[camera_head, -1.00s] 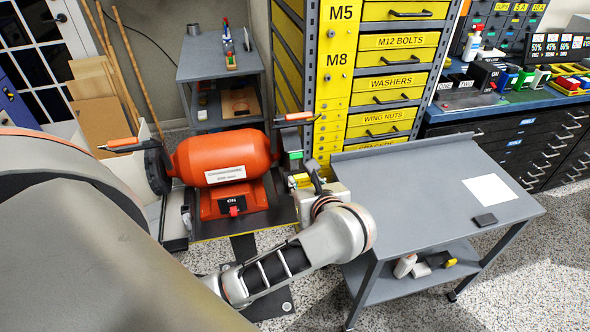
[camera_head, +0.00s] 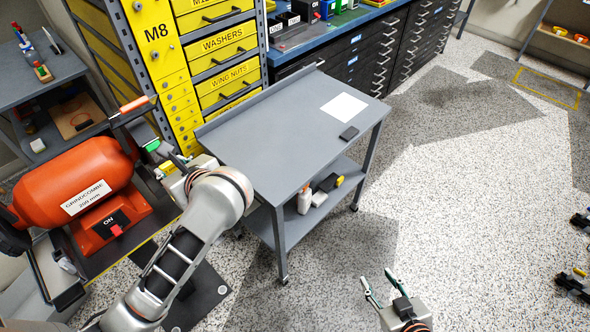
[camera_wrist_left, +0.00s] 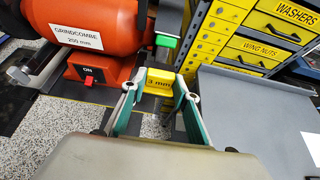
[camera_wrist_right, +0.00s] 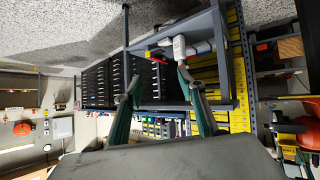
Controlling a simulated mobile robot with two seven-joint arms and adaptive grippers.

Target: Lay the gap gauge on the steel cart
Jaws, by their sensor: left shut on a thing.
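The gap gauge, a yellow block marked "3 mm" (camera_wrist_left: 158,82), is between the fingers of my left gripper (camera_wrist_left: 160,92) in the left wrist view. In the head view, my left gripper (camera_head: 177,166) is beside the grinder's right end, left of the cart. The steel cart (camera_head: 265,140) has a grey top with a raised back edge; it also shows in the left wrist view (camera_wrist_left: 240,110). My right gripper (camera_head: 381,288) is open and empty in front of the cart, over the floor. Its spread fingers show in the right wrist view (camera_wrist_right: 160,82).
A white sheet (camera_head: 344,107) and a small dark block (camera_head: 349,133) lie at the cart top's right. Its left part is bare. The orange grinder (camera_head: 75,180) and yellow drawer rack (camera_head: 225,45) stand close to my left gripper. A bottle (camera_head: 304,200) is on the lower shelf.

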